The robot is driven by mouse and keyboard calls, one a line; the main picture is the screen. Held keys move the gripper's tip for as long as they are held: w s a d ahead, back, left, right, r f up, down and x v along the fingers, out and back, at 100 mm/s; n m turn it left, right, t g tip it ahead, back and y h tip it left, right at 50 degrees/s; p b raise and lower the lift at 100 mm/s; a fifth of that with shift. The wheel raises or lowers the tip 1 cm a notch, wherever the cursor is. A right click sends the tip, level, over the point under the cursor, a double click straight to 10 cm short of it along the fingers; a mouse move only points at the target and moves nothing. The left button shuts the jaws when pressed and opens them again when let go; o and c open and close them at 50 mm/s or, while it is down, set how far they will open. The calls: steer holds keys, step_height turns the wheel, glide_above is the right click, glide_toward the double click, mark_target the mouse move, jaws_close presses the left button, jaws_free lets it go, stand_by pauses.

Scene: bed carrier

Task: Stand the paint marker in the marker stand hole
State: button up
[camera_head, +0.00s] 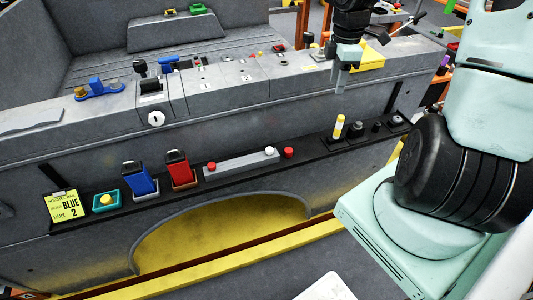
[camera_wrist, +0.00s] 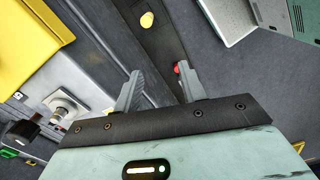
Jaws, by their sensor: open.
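A yellow and white paint marker (camera_head: 338,127) stands upright on the right part of the black shelf along the grey side wall. Its yellow end also shows in the wrist view (camera_wrist: 147,20), beyond my fingertips. My gripper (camera_head: 341,82) is above the grey ledge, higher than the marker and apart from it. In the wrist view my gripper (camera_wrist: 157,82) has its two grey fingers spread with nothing held between them. Small dark holders, one of them a black block (camera_head: 377,126), sit right of the marker; I cannot tell which is the marker stand, and no hole is clear.
A yellow block (camera_head: 369,57) sits on the ledge beside my gripper. Left along the shelf are a red knob (camera_head: 288,152), a grey bar (camera_head: 240,163), red (camera_head: 180,172) and blue (camera_head: 140,180) holders, and a yellow "BLUE 2" card (camera_head: 66,206). Open floor lies in front.

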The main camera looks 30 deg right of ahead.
steer(key=s+a+r+m, duration=0.1)
steer(key=s+a+r, duration=0.1)
steer(key=a, duration=1)
steer(key=s+a+r+m, duration=0.1)
steer(key=s+a+r, duration=0.1)
steer(key=a, duration=0.9)
steer(key=s+a+r+m, duration=0.1)
steer(key=s+a+m, duration=0.1)
steer(key=s+a, duration=1.1)
steer(key=shift+s+r+y, duration=0.25)
steer(key=shift+s+y, duration=0.05)
steer(key=shift+s, duration=0.25)
